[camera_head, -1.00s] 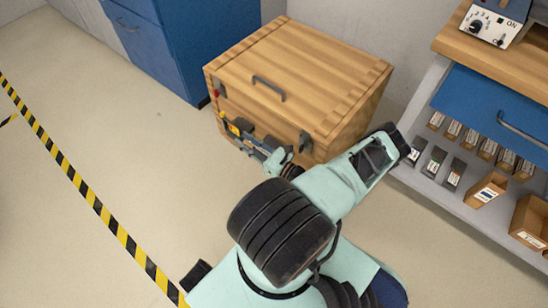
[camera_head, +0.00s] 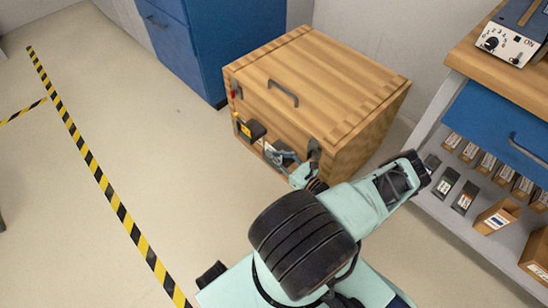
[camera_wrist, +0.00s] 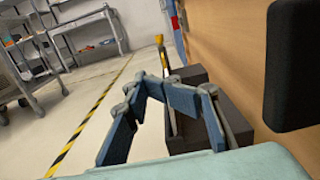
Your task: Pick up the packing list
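I cannot make out the packing list for certain. A thin white edge (camera_wrist: 173,102) stands upright beside a dark open-topped holder (camera_wrist: 205,88) on the wooden crate's side in the wrist view; it could be a sheet. My gripper (camera_wrist: 145,88) has blue fingers in front of this holder and partly covers it. I cannot tell whether the fingers touch anything or how far apart the tips are. In the head view my gripper (camera_head: 280,153) is low at the front face of the wooden crate (camera_head: 345,75).
A blue cabinet (camera_head: 225,45) stands behind, and a workbench with small boxes (camera_head: 497,215) is at right. The left floor is clear, with striped tape (camera_head: 100,180).

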